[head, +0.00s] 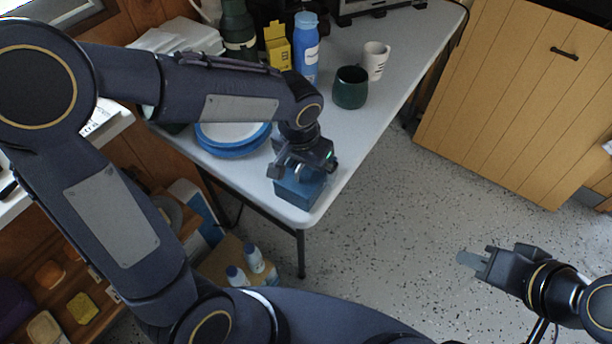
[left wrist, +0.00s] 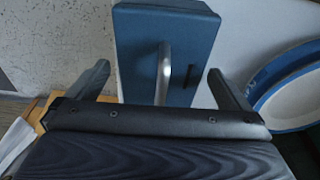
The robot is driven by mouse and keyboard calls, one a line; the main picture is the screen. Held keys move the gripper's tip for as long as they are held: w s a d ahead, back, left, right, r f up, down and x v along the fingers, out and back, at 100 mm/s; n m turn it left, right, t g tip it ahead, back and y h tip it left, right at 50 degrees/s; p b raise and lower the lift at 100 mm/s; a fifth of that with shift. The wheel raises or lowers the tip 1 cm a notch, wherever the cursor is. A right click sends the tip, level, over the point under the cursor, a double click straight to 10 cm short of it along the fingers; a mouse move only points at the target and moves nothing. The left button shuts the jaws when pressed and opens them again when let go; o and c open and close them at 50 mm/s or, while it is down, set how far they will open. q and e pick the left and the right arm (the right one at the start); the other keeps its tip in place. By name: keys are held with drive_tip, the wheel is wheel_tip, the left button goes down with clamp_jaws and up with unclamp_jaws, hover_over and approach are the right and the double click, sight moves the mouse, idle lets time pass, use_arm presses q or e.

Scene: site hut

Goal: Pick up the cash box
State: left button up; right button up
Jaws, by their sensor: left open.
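The cash box (head: 300,190) is a small blue box at the near corner of the grey folding table (head: 320,188). In the left wrist view the cash box (left wrist: 200,50) shows its blue lid with a metal handle on top. My left gripper (head: 303,170) is right above the box, partly hiding it. In the left wrist view its two fingers (left wrist: 165,88) are spread apart, one on each side of the box, with the handle between them. I cannot tell whether they touch it. My right gripper (head: 472,260) is off to the right, above the speckled floor, away from the table.
Blue-rimmed plates (head: 233,137) are stacked left of the box. Behind stand a green mug (head: 350,88), a white mug (head: 375,60), a blue bottle (head: 306,50), a yellow box (head: 277,46) and a dark green flask (head: 238,30). Open floor lies right of the table.

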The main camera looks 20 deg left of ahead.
use_arm(q)
wheel_tip(320, 180, down, 2)
drive_tip(key=shift+w+f, duration=0.1)
drive_tip(key=shift+w, duration=0.05)
drive_tip(key=c, duration=1.2)
drive_tip(key=shift+c, duration=0.6)
drive_tip(key=shift+r, duration=0.25)
